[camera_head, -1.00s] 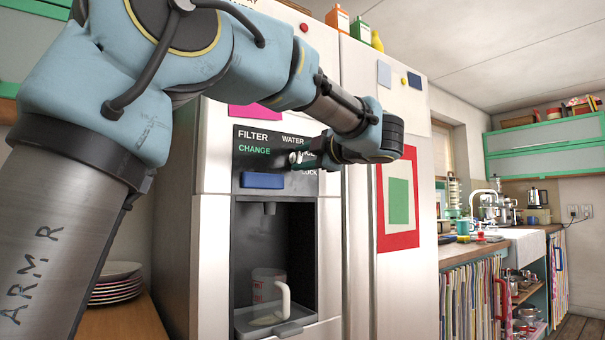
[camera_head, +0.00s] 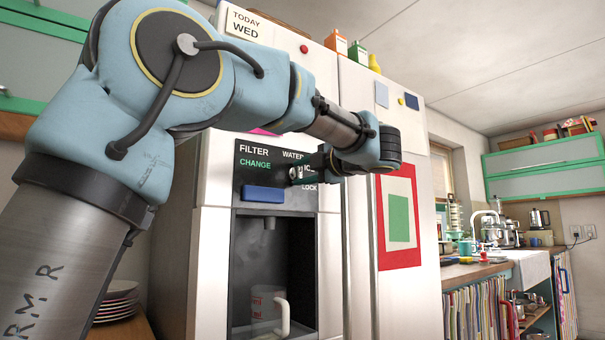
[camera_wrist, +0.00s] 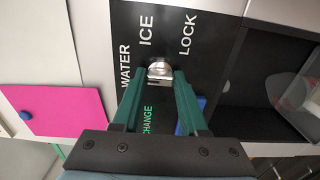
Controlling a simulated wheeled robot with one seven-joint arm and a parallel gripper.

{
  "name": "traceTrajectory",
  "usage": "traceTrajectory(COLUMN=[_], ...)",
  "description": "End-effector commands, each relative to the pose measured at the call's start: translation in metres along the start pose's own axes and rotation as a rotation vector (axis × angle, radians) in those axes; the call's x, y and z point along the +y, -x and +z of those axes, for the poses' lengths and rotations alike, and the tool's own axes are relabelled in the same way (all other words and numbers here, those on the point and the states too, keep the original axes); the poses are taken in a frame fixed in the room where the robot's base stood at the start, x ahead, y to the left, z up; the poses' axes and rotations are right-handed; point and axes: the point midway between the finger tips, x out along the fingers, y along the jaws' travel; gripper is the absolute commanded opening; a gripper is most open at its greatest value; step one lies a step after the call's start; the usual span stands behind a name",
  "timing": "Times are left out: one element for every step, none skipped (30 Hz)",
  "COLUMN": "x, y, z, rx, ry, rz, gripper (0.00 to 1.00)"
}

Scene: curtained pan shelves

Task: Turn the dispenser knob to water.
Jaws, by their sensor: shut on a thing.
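The dispenser knob (camera_wrist: 159,70) is a small silver knob on the black dispenser panel (camera_wrist: 197,68). It also shows in the head view (camera_head: 296,173), partly hidden by my gripper. The words WATER, ICE and LOCK are printed around it. My gripper (camera_wrist: 161,76) has green fingers, one on each side of the knob, shut on it. In the head view my gripper (camera_head: 303,172) reaches the panel from the right. I cannot tell exactly which word the knob points to.
Below the panel is a blue bar (camera_head: 263,194) and a dark recess holding a measuring cup (camera_head: 268,306). My arm crosses in front of the white fridge (camera_head: 354,240). Stacked plates (camera_head: 118,301) stand at lower left, and a counter (camera_head: 478,268) is at the right.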

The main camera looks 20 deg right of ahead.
Motion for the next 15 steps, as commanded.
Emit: traceTrajectory(x=[-0.0011, -0.0011, -0.0011, -0.001, -0.0009, -0.0008, -0.0008, -0.0007, -0.0006, -0.0006, -0.0005, -0.0004, -0.0004, -0.0004, -0.0003], y=[0.0, 0.0, 0.0, 0.0, 0.0, 0.0, 0.0, -0.0001, 0.0, 0.0, 0.0, 0.0, 0.0, 0.0, 0.0001], z=[0.0001, 0.0001, 0.0001, 0.0001, 0.0001, 0.0001, 0.0001, 0.0001, 0.0001, 0.0001, 0.0001, 0.0001, 0.0001, 0.0001, 0.0001], rx=[0.0, 0.0, 0.0, 0.0, 0.0, 0.0, 0.0, 0.0, 0.0, 0.0, 0.0, 0.0, 0.0, 0.0, 0.0], ry=[0.0, 0.001, 0.0, 0.0, 0.0, 0.0, 0.0, 0.0, 0.0, 0.0, 0.0, 0.0, 0.0, 0.0, 0.0], rz=[-0.002, -0.002, -0.002, -0.002, -0.002, -0.001, -0.001, -0.001, -0.001, -0.001, -0.001, -0.001, -0.001, 0.0, 0.0], gripper=[0.44, 0.47, 0.52, 0.55, 0.58, 0.63, 0.66, 0.69, 0.72, 0.72, 0.72, 0.72, 0.72, 0.72, 0.72])
